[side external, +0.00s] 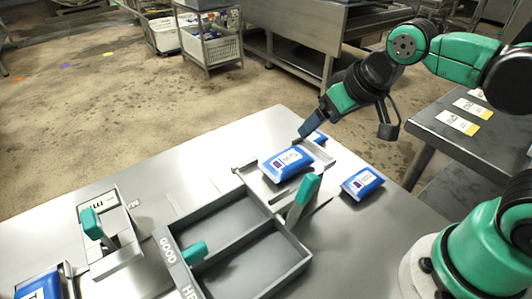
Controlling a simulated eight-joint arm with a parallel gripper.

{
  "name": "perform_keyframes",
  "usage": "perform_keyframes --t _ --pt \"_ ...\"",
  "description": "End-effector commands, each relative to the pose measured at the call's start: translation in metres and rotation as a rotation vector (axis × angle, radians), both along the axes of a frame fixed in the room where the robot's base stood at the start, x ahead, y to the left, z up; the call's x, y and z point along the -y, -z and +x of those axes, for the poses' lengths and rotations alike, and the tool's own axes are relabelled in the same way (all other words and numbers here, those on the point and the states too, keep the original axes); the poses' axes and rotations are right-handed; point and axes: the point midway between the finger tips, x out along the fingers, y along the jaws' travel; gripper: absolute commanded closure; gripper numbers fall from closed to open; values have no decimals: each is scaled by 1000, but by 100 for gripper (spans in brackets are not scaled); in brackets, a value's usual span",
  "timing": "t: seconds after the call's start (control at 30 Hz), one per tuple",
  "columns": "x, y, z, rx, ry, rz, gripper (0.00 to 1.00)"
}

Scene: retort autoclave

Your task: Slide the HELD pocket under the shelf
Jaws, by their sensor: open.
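A double tray stands on the steel table. Its far compartment (225,216) is labelled GOOD. Its near compartment, the HELD pocket (258,268), bears a label beginning "HE", cut off at the picture's lower edge. Both look empty. A teal handle (194,253) stands at the tray's labelled front, and a taller teal upright (303,198) by its back right. I cannot make out which part is the shelf. My gripper (308,128) is open above the table's far edge, beyond the tray and close to a partly hidden blue pouch. Its fingertips are small and hard to separate.
A blue pouch (286,163) lies on a grey plate behind the tray; another (362,183) lies to its right. A third pouch (42,286) is at lower left. A fixture with a teal handle (92,224) stands left. A side table (450,130) with cards is at right.

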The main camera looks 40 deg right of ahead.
Motion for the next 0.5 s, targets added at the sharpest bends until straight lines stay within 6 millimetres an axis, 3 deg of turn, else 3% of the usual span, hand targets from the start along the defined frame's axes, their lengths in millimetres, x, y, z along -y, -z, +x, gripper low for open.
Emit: perform_keyframes --t 0.23,0.4,0.5 --pt "-104 -6 18 -258 -41 63 24" --pt "-180 7 8 -419 -34 27 24" --pt "-213 16 -3 -482 -23 -8 24"
